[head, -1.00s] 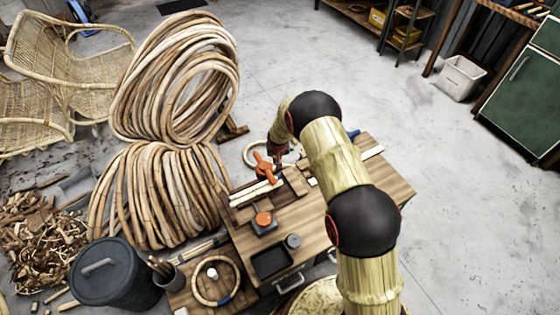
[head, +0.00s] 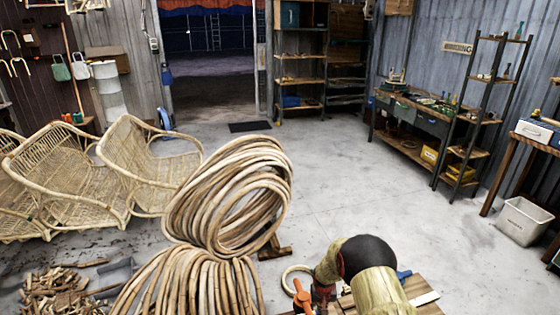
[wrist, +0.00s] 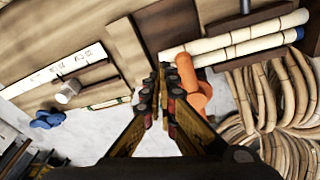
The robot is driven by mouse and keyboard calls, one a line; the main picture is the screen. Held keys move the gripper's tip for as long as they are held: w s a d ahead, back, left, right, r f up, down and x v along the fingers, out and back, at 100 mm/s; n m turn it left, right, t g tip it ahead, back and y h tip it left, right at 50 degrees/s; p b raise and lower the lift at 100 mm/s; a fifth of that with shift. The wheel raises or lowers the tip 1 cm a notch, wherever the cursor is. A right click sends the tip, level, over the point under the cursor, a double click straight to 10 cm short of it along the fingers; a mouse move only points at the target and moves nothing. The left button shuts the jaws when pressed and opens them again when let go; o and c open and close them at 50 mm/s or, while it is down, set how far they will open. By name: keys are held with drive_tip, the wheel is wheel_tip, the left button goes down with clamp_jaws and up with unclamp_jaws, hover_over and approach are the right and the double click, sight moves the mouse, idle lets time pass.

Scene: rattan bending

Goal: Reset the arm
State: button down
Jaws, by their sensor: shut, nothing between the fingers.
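My gripper (wrist: 163,72) is shut and empty in the wrist view, its two fingertips together. It is above the wooden workbench (wrist: 70,30), close to an orange handle (wrist: 198,95). I cannot tell whether it touches the handle. In the head view my gripper (head: 322,292) is partly hidden by my arm, low in the picture. The orange handle (head: 302,297) shows just left of it. Only the far part of the workbench (head: 425,288) shows there; the rest is cut off by the lower edge.
Pale rattan poles (wrist: 235,42) lie beside the orange handle. Large rattan coils (head: 228,195) stand left of the bench. Wicker chairs (head: 150,165) stand farther left. A white bin (head: 524,220) is at the right. The floor (head: 370,195) behind the bench is clear.

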drive_tip(key=s+r+t, duration=0.1)
drive_tip(key=s+r, duration=1.2)
drive_tip(key=r, duration=0.4)
drive_tip(key=s+r+t, duration=0.1)
drive_tip(key=s+r, duration=1.2)
drive_tip(key=r, duration=0.3)
drive_tip(key=s+d+r+t, duration=0.1)
drive_tip(key=s+r, duration=1.2)
drive_tip(key=r, duration=0.4)
drive_tip(key=shift+s+r+n+t+y, duration=0.3)
drive_tip(key=shift+r+y, duration=0.05)
drive_tip(key=shift+y, duration=0.05)
drive_tip(key=shift+d, duration=0.1)
